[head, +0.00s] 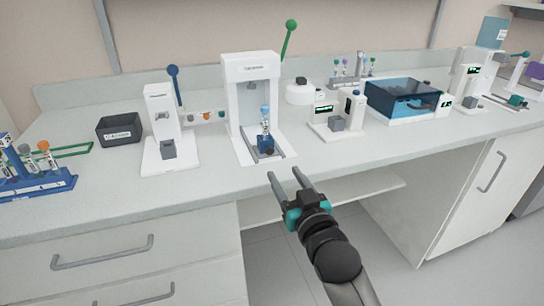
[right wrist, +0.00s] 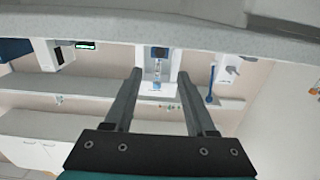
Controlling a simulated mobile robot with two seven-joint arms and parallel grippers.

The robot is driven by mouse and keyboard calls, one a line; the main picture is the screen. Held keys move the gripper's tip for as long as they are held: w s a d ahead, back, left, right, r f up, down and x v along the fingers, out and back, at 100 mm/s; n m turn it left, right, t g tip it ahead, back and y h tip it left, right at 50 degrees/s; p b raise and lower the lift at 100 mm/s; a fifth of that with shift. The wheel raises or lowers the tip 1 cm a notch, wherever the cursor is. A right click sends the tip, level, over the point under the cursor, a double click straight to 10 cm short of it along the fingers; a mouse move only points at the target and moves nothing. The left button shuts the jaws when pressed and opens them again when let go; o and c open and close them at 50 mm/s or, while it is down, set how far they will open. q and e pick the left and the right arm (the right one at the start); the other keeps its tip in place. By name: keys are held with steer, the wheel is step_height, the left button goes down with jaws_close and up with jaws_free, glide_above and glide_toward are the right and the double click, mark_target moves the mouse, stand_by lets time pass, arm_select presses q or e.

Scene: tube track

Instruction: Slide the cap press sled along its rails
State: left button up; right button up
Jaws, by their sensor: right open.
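The cap press (head: 253,90) is a white upright frame with a green-knobbed lever (head: 290,30) on its right side. Its dark blue sled (head: 265,145) sits between two grey rails (head: 275,152) on the white base and carries a tube with a light blue cap (head: 265,113). The sled also shows in the right wrist view (right wrist: 159,53), beyond the fingers. My right gripper (head: 286,176) is open and empty, in front of the bench edge and short of the sled. Its two fingers also show in the right wrist view (right wrist: 158,100). My left gripper is not in view.
A white device with a blue-knobbed lever (head: 160,110) stands left of the press, beside a dark bin (head: 119,130). A blue tube rack (head: 35,180) is at far left. A small white device (head: 338,120) and a blue-lidded box (head: 403,98) stand right. The bench front is mostly clear.

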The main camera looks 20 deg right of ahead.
mark_target(270, 151)
steer(key=w+b, duration=0.2)
steer(key=w, duration=0.5)
steer(key=shift+w+a+f, duration=0.1)
steer(key=shift+w+a, duration=0.05)
steer(key=shift+w, duration=0.15)
arm_select(q)
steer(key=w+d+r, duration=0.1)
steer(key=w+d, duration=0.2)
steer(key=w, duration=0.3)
steer(key=shift+b, duration=0.3)
arm_select(e)
steer(key=shift+w, duration=1.1)
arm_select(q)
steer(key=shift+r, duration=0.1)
arm_select(e)
jaws_close()
